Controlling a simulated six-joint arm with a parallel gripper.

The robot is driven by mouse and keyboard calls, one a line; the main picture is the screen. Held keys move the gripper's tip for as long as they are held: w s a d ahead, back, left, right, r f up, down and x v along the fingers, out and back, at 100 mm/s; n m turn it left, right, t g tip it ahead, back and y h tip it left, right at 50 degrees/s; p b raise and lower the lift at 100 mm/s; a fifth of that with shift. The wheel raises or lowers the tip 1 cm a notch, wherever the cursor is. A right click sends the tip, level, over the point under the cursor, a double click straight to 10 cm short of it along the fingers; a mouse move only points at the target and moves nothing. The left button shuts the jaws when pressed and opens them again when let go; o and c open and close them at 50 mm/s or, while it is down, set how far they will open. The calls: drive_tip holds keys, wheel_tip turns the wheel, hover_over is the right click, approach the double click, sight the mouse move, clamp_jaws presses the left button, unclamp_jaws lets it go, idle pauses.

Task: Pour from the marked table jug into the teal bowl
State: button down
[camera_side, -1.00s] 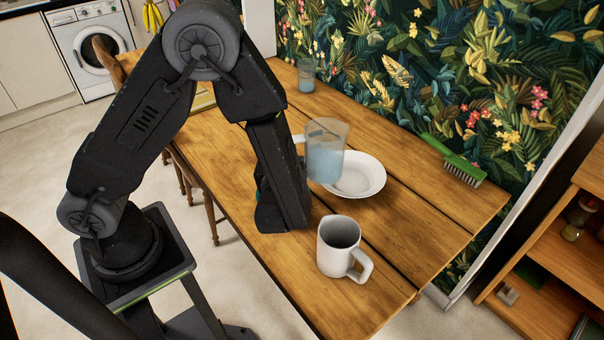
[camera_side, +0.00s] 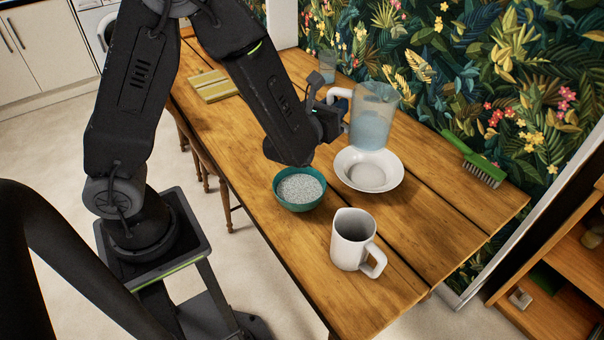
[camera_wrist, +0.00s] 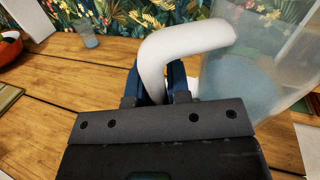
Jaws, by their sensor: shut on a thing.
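A translucent jug (camera_side: 373,118) with a white handle (camera_side: 340,95) holds pale blue contents. My gripper (camera_side: 336,114) is shut on its handle, which runs between the fingers in the wrist view (camera_wrist: 164,82). The jug is roughly upright and held above the table, appearing over the back of a white dish. The teal bowl (camera_side: 280,199) stands on the table in front of my gripper, with speckled grey-white contents. A white opaque jug (camera_side: 352,245) stands on the table nearer the camera. I see no clear marking on either jug.
The shallow white dish (camera_side: 368,178) lies beside the teal bowl. A glass (camera_side: 328,66) stands at the back by the leafy wall. A green brush (camera_side: 470,160) lies along the right back edge. A yellow-green flat item (camera_side: 212,85) lies at left. The front right tabletop is clear.

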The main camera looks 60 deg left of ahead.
drive_tip(key=s+d+f+n+g+y, duration=0.2)
drive_tip(key=s+f+n+g+y, duration=0.3)
drive_tip(key=s+f+n+g, duration=0.1)
drive_tip(key=s+d+f+n+g+y, duration=0.3)
drive_tip(key=s+f+n+g+y, duration=0.3)
drive_tip(key=s, duration=0.3)
drive_tip(key=shift+d+f+g, duration=0.2)
drive_tip(key=shift+f+g, duration=0.4)
drive_tip(key=shift+g, duration=0.2)
drive_tip(key=shift+s, duration=0.1)
drive_tip(key=shift+a+f+n+g+h, duration=0.1)
drive_tip(key=shift+f+n+h, duration=0.35)
drive_tip(key=shift+h, duration=1.4)
drive_tip(key=shift+a+f+n+g+h, duration=0.1)
drive_tip(key=shift+f+n+h, duration=0.35)
drive_tip(key=shift+h, duration=1.35)
drive_tip(key=shift+a+f+n+g+h, duration=0.1)
drive_tip(key=shift+f+n+h, duration=0.35)
drive_tip(key=shift+h, duration=1.4)
